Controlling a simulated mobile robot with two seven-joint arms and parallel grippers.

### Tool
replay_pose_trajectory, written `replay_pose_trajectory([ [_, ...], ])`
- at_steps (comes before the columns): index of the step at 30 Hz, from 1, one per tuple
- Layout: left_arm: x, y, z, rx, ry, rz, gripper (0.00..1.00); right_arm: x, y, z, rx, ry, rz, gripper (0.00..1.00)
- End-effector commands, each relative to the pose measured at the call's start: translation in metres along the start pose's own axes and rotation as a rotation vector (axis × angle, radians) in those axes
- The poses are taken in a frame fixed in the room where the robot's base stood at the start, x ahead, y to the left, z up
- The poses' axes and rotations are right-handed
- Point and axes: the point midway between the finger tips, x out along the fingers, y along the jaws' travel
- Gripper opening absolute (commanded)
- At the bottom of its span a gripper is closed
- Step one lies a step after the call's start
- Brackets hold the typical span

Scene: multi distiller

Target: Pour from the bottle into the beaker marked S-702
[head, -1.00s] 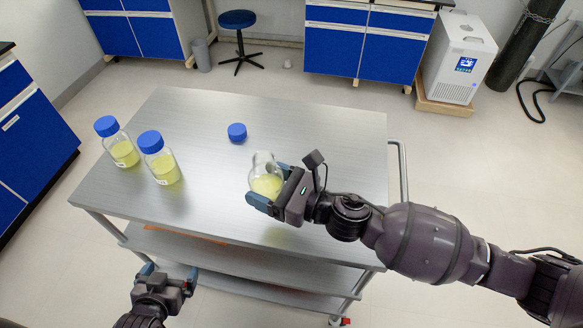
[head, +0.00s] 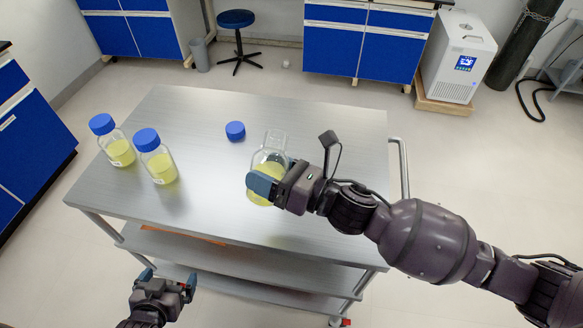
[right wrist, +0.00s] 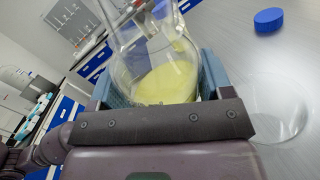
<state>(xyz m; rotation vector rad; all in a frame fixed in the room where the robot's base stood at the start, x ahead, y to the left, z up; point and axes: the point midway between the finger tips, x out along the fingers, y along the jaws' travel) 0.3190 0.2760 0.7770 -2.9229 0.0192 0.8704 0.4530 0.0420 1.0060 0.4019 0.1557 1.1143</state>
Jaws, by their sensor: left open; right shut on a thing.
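My right gripper (head: 268,188) is shut on an uncapped clear glass bottle (head: 270,158) with yellow liquid, above the table. The bottle is tilted, its neck toward the far side; the right wrist view shows its body (right wrist: 160,60) between the fingers with the liquid lying in it. A clear round glass outline (right wrist: 282,112), possibly a beaker, shows beside the gripper in the right wrist view; I cannot make it out surely in the head view. No S-702 marking is readable. My left gripper (head: 167,276) is open and empty, low at the table's near side.
Two blue-capped bottles of yellow liquid (head: 119,152) (head: 160,168) stand at the left of the metal table (head: 205,125). A loose blue cap (head: 235,131) lies near the middle. The far right of the tabletop is clear. A handle (head: 403,165) rises at the right edge.

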Motion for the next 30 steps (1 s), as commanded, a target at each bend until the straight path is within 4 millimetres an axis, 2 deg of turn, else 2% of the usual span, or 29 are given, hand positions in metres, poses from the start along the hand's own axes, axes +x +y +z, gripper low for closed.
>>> replay_pose_trajectory([
  [5, 0.004, 0.001, 0.010, 0.000, -0.010, 0.001, 1.00, -0.001, -0.003, 0.000, 0.088, -0.019, 0.001, 0.36],
  [14, 0.003, 0.001, 0.010, 0.000, -0.009, 0.000, 1.00, -0.001, -0.003, 0.018, 0.235, -0.049, 0.002, 0.36],
  [23, 0.009, 0.002, 0.023, 0.001, -0.021, 0.002, 1.00, -0.001, -0.003, 0.014, 0.378, -0.078, 0.002, 0.36],
  [30, 0.009, 0.002, 0.024, 0.001, -0.023, 0.002, 1.00, 0.000, -0.003, 0.013, 0.395, -0.080, 0.002, 0.36],
])
